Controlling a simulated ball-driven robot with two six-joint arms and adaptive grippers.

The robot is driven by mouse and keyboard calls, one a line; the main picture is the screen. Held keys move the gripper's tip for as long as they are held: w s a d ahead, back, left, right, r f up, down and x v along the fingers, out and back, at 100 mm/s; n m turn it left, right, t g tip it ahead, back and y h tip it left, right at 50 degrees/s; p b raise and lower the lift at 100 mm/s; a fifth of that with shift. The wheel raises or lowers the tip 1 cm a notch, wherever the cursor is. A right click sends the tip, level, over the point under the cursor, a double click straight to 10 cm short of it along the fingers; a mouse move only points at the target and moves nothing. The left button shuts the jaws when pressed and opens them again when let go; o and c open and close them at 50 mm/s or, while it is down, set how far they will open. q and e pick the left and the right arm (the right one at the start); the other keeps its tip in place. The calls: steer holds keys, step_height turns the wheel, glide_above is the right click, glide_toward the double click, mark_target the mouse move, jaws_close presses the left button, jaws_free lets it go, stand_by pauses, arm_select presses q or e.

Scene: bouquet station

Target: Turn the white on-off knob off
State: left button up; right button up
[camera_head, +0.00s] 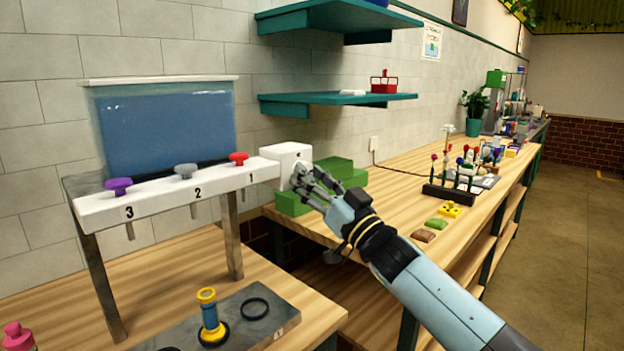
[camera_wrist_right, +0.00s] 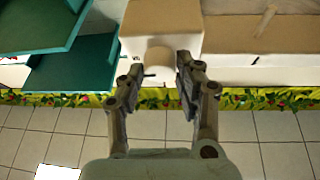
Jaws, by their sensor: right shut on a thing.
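The white box (camera_head: 285,157) stands at the right end of the white numbered rail, by the wall. Its white on-off knob (camera_wrist_right: 158,55) shows in the wrist view as a short round stub on the box's face. My right gripper (camera_head: 309,184) is at the front of the box, and its fingers (camera_wrist_right: 163,80) lie on both sides of the knob, shut on it. In the head view the fingers largely hide the knob, and I cannot tell which way it is turned. My left gripper is not in view.
The white rail (camera_head: 160,198) carries purple, grey and red knobs below a blue water tank (camera_head: 168,128). Green blocks (camera_head: 334,167) sit close behind my right gripper. Teal shelves (camera_head: 337,98) hang above. A flower rack (camera_head: 462,193) stands on the wooden bench to the right.

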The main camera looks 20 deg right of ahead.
steer(key=shift+w+d+r+n+g+y+b, duration=0.15)
steer(key=shift+n+g+y, duration=1.15)
steer(key=shift+n, duration=2.6)
steer(key=shift+d+n+g+y+b, duration=0.2)
steer(key=shift+n+g+y, duration=1.1)
steer(key=shift+n, duration=2.6)
steer(key=shift+w+d+r+n+g+y+b, duration=0.15)
steer(key=shift+n+g+y, duration=1.15)
steer(key=shift+n, duration=2.6)
steer(key=shift+s+f, duration=0.1)
steer(key=shift+s, duration=0.05)
steer(key=o, duration=1.1)
steer(key=shift+o, duration=0.2)
steer(key=v, duration=1.2)
steer(key=shift+r, duration=0.25)
